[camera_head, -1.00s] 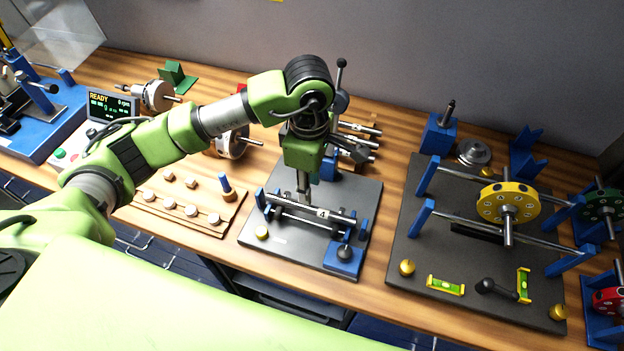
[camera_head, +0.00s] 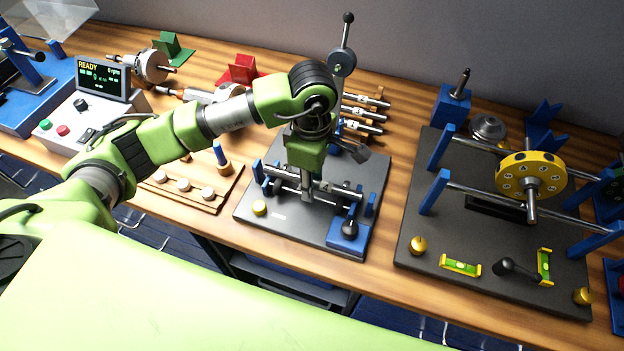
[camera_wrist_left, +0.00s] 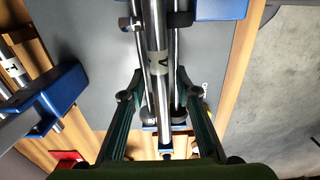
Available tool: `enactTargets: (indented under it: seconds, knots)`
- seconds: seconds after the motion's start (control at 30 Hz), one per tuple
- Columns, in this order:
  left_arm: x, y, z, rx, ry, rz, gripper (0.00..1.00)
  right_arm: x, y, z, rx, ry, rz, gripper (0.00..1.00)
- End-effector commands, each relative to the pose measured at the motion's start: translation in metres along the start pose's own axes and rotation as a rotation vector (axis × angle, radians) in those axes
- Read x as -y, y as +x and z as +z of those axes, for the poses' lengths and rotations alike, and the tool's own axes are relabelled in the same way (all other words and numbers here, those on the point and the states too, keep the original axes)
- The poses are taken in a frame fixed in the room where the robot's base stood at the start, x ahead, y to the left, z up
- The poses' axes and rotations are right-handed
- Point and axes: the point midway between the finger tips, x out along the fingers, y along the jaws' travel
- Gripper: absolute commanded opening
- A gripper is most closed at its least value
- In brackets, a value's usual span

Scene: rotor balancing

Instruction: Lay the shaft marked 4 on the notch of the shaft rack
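The shaft marked 4 (camera_wrist_left: 158,65) is a steel rod with a pale label band, lying between the fingers in the left wrist view. In the head view it lies across the blue uprights of a dark base plate (camera_head: 290,215), its label hidden behind my gripper. My left gripper (camera_head: 306,193) points down over the middle of this shaft. In the left wrist view its fingers (camera_wrist_left: 158,78) stand apart on both sides of the rod, with gaps visible. The shaft rack (camera_head: 350,124), partly hidden behind my arm, holds several labelled shafts. My right gripper is not in view.
A tall lever with a black knob (camera_head: 348,18) stands close behind my wrist. A yellow disc (camera_head: 531,174) on rails stands to the right. A wooden tray of weights (camera_head: 196,204) lies to the left. Bare table shows between the two dark plates.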

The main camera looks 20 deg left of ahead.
Motion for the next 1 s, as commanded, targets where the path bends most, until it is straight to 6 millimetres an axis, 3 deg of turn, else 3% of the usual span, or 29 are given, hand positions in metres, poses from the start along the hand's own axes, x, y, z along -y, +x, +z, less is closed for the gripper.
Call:
enactTargets:
  seconds: [0.2,0.3,0.63,1.0]
  knots:
    - [0.000,-0.001,0.000,0.000,0.000,0.000,0.27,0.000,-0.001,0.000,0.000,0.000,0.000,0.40]
    - [0.000,-0.001,0.000,0.000,0.000,0.000,0.01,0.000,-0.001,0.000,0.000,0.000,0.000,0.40]
    - [-0.001,-0.007,0.000,0.001,0.000,0.004,0.00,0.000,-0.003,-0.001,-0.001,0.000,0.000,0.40]
    - [-0.001,-0.041,0.000,0.000,0.000,0.005,0.00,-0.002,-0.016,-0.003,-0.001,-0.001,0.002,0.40]
